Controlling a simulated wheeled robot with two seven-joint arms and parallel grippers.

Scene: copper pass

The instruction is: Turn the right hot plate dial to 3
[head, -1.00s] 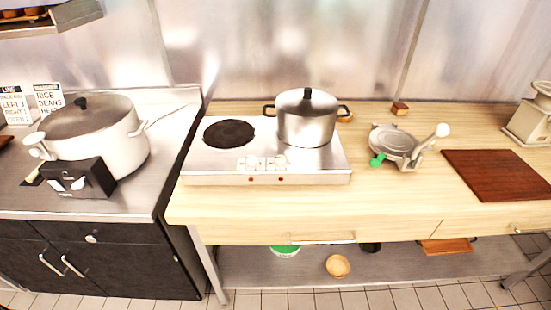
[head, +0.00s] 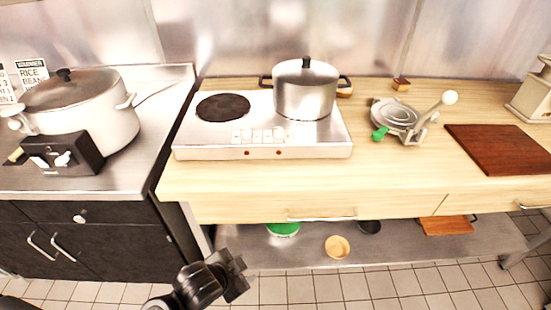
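The white hot plate (head: 200,151) sits on the wooden counter, with a bare dark burner (head: 223,107) on its left and a steel pot with a lid (head: 306,92) on its right burner. The right dial (head: 280,135) is a small pale knob on the hot plate's top near the front, beside the left dial (head: 246,135). Its setting is too small to read. A black gripper (head: 236,272), most likely my left, is low at the bottom, in front of the counter and well away from the dials. Its finger opening is unclear. My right gripper is out of view.
A tortilla press (head: 400,116) with a green knob and a brown board (head: 500,149) lie right of the hot plate. A large white cooker (head: 75,110) stands on the left counter. The counter strip before the hot plate (head: 270,185) is clear.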

